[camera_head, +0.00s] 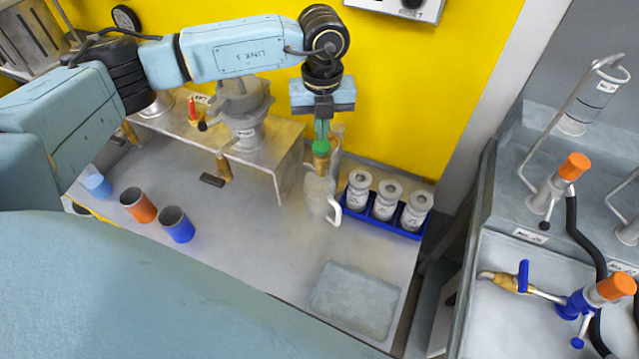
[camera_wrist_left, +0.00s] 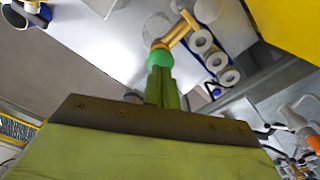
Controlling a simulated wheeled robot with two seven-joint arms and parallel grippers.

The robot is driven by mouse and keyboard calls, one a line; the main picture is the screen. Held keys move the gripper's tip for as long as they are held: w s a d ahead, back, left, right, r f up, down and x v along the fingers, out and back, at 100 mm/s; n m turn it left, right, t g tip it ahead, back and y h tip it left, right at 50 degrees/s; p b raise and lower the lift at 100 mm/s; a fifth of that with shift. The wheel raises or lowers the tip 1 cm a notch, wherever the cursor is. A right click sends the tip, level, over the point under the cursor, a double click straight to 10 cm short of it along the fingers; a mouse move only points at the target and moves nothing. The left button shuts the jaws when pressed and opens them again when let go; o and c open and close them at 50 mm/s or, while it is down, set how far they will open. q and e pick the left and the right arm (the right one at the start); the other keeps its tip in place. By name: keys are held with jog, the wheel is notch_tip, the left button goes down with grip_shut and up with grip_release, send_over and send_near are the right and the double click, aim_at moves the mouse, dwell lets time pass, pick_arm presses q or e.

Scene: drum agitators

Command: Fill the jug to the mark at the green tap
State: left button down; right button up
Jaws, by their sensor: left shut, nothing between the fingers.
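The green tap (camera_head: 321,148) stands at the back of the grey bench. In the left wrist view its green knob (camera_wrist_left: 159,59) shows at my fingertips, with a brass spout (camera_wrist_left: 180,29) beyond it. The pale translucent jug (camera_head: 318,190), with a white handle (camera_head: 335,212), stands upright below the tap. Its mark and water level cannot be made out. My left gripper (camera_head: 322,131) points down, shut and empty, just above the green knob; it also shows in the left wrist view (camera_wrist_left: 162,86). I cannot tell whether the fingers touch the knob. My right gripper is not in view.
A blue rack (camera_head: 411,233) holds three white containers right of the jug. An orange cup (camera_head: 138,206) and blue cups (camera_head: 177,226) stand at the left. A raised metal shelf (camera_head: 285,149) is left of the tap. A grey tray (camera_head: 356,300) lies in front.

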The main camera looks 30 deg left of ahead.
aim_at(322, 145)
pick_arm(q)
jog(key=shift+f, duration=0.15)
jog(key=shift+f+b, duration=1.05)
jog(key=shift+f, duration=0.25)
dwell(6.5)
